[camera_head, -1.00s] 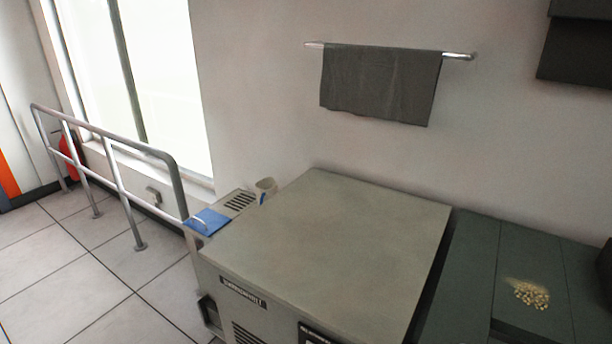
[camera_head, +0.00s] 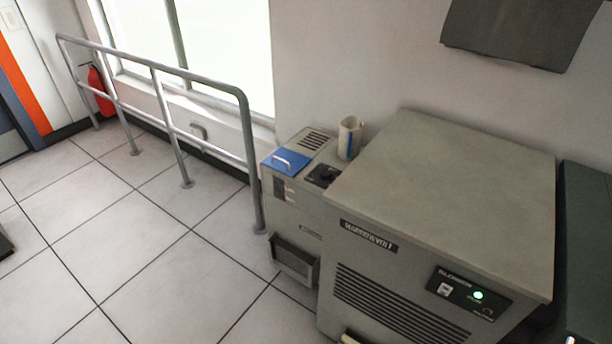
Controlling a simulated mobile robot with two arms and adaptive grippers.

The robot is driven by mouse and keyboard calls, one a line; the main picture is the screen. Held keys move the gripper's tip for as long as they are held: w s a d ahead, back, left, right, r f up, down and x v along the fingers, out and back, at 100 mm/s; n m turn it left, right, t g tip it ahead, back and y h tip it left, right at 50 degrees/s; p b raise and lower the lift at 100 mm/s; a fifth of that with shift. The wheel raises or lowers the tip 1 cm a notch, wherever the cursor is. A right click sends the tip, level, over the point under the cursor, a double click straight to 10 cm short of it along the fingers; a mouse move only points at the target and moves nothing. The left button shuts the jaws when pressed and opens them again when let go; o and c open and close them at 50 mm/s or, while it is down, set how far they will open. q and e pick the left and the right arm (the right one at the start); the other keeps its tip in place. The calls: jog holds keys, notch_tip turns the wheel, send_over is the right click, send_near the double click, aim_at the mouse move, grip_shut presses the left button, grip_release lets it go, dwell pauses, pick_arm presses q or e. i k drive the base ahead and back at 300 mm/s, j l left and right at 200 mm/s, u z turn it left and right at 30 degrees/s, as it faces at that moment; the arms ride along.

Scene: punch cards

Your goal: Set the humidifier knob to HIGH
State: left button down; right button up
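A small grey unit (camera_head: 290,209), which looks like the humidifier, stands left of a larger grey machine. It has a blue lid (camera_head: 286,161) with a light handle and a vent on top. A black panel with a dark knob (camera_head: 323,176) sits on its top near the front right. The knob's setting is too small to read. Neither of my grippers shows in this view.
The large grey machine (camera_head: 450,190) has a control panel with a lit green light (camera_head: 478,295). A cup (camera_head: 350,138) stands behind the knob panel. A metal railing (camera_head: 160,68) runs along the window side. Tiled floor (camera_head: 150,260) is open at the left and front.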

aim_at(326, 175)
jog(key=i+j+z, duration=0.1)
jog(key=z, duration=0.3)
jog(key=i+j+z, duration=0.1)
jog(key=z, duration=0.3)
jog(key=i+j+z, duration=0.2)
jog(key=z, duration=0.2)
